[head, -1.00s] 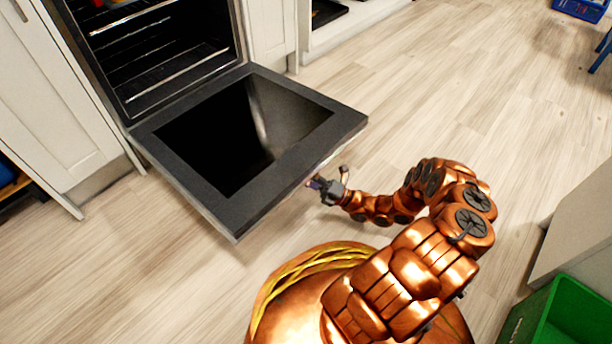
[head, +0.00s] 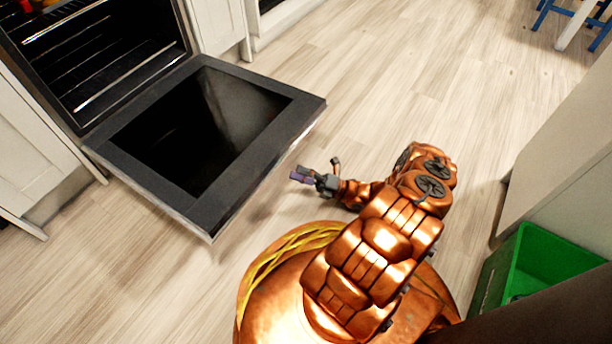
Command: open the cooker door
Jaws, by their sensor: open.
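The cooker door (head: 165,187) is folded down and lies about level in front of the cooker, its dark glass panel facing up. The cooker's cavity (head: 95,55) is exposed behind it, with wire racks inside. My gripper (head: 315,170) is open and empty, just to the right of the door's outer front edge. A small gap of floor shows between the fingers and the door, so they appear apart. The door's handle is hidden from this view.
White cabinets (head: 35,150) flank the cooker. A green crate (head: 545,262) stands at the lower right beside a pale panel (head: 565,150). Blue stool legs (head: 580,18) show at the top right. The wooden floor (head: 420,75) is clear in the middle.

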